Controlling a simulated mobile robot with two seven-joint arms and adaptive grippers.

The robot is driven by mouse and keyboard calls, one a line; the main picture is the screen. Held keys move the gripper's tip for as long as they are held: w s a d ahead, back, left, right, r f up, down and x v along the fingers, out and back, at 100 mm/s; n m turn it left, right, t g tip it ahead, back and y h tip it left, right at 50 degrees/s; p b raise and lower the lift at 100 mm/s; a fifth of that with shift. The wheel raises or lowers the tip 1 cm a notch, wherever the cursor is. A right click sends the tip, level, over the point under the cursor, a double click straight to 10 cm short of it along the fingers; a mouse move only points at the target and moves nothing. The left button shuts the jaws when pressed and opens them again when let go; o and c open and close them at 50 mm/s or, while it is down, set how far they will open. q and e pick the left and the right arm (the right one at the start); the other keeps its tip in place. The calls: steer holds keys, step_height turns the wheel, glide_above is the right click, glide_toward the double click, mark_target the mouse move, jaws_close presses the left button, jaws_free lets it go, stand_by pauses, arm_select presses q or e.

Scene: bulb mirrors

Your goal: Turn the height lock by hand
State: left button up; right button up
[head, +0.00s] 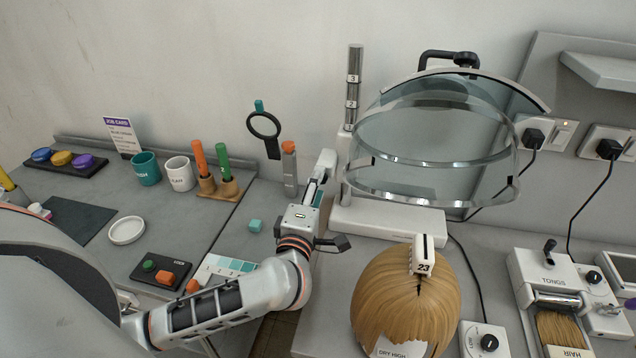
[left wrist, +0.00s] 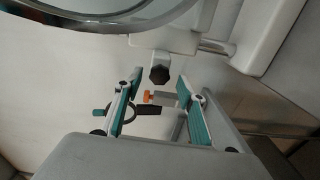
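The height lock appears to be the dark lobed knob (left wrist: 160,74) on a white block in the left wrist view. It lies beyond and between my left gripper's two teal-padded fingers, with no visible contact. I cannot make it out in the head view. My left gripper (head: 324,170) is open and empty, left of the grey post (head: 353,88) marked 3 and 2. The post belongs to a white-based stand (head: 390,222) with a large clear hood (head: 435,150). My right gripper is not in view.
A hair-covered head form (head: 405,300) stands in front of the stand. A black ring (head: 264,125) and an orange-topped grey post (head: 289,165) are left of my gripper. Cups (head: 180,174) and tubes in holders (head: 218,187) stand farther left. A tongs unit (head: 550,285) is at right.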

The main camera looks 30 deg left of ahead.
arm_select(q)
steer(key=v, duration=0.4)
steer(key=shift+s, duration=0.25)
steer(key=shift+s+d, duration=0.1)
steer(key=v, duration=1.1)
steer(key=shift+s, duration=0.4)
steer(key=shift+d, duration=0.1)
